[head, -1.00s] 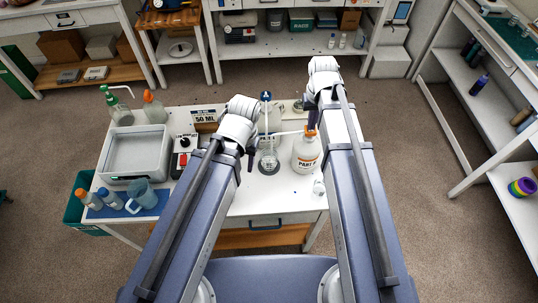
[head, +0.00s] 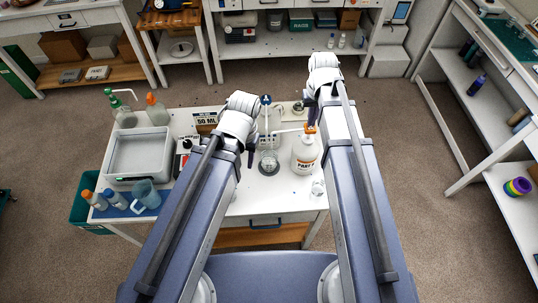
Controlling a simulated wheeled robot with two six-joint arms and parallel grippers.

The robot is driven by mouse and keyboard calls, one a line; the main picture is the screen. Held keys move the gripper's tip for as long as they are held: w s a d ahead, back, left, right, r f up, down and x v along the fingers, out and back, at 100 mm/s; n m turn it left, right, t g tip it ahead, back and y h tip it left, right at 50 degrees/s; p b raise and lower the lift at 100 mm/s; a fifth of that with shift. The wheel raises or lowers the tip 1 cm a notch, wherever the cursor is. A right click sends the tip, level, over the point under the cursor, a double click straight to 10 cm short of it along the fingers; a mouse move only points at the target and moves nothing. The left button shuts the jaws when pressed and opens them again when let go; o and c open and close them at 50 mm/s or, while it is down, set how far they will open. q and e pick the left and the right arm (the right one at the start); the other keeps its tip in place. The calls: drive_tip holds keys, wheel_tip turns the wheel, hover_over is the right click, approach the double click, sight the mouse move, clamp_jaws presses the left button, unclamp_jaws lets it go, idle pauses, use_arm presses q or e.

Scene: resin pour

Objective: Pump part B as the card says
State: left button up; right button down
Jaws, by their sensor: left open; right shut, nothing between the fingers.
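A white bottle (head: 304,158) with an orange pump head (head: 309,129) stands on the table. Its label begins with PART, but I cannot make out the letter. Its spout points left, toward a clear cup (head: 268,158) on a dark round base. A blue-topped pump (head: 266,100) rises behind the cup, its body mostly hidden. The card (head: 205,119) reads 50 ML and is partly covered by my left arm. My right gripper (head: 312,119) is shut and empty, just above or touching the orange head. My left gripper (head: 251,157) is open and empty, left of the cup.
A grey tray (head: 112,168), a green-topped bottle (head: 122,114) and an orange-topped bottle (head: 157,113) fill the left side. A blue jug (head: 146,196) and small bottles stand at front left. A small clear cup (head: 318,188) stands at front right. The front middle is clear.

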drive_tip(key=shift+f, duration=0.1)
drive_tip(key=shift+f+b, duration=1.95)
drive_tip(key=shift+b, duration=0.1)
wheel_tip(320, 180, up, 4)
drive_tip(key=p, duration=0.4)
drive_tip(key=shift+r, duration=0.15)
